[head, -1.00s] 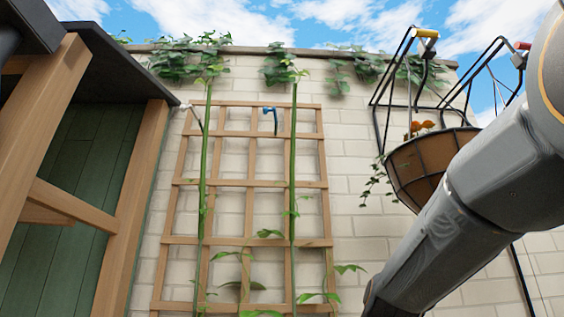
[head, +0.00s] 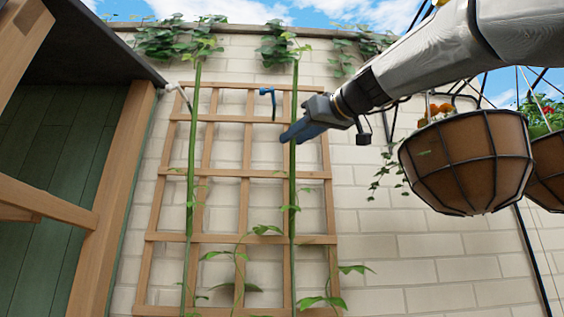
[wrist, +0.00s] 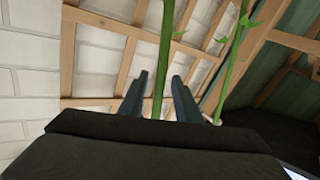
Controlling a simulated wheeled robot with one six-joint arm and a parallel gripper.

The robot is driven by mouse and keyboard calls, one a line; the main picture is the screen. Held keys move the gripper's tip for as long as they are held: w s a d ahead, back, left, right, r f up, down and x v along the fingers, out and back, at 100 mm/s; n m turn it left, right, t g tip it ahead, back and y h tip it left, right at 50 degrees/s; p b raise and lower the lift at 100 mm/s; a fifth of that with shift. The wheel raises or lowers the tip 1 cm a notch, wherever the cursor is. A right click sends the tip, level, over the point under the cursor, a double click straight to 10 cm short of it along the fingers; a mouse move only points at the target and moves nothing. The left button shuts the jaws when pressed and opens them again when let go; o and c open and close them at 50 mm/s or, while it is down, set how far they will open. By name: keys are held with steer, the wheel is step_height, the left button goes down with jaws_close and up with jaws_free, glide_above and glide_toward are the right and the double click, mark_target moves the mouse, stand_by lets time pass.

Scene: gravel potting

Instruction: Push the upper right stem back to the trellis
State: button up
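The right stem (head: 293,190) is a tall green vine in front of the wooden trellis (head: 240,239), with leaves at its top and lower down. My gripper (head: 285,136) is at the upper part of this stem. In the wrist view my gripper (wrist: 160,76) has two dark fingers spread apart, and the right stem (wrist: 166,55) runs up between them in the picture. I cannot tell whether a finger touches it. A blue clip (head: 268,92) is on the upper trellis, left of the stem. The left stem (head: 191,180) stands apart, near a white clip (head: 179,88).
A hanging basket (head: 465,165) with orange flowers hangs at the right, below my arm, with another behind it. A wooden post (head: 118,200) and dark roof stand at the left. The brick wall (head: 400,270) is open below the basket.

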steer(key=shift+p+x, duration=1.1)
steer(key=shift+x, duration=1.65)
jaws_close()
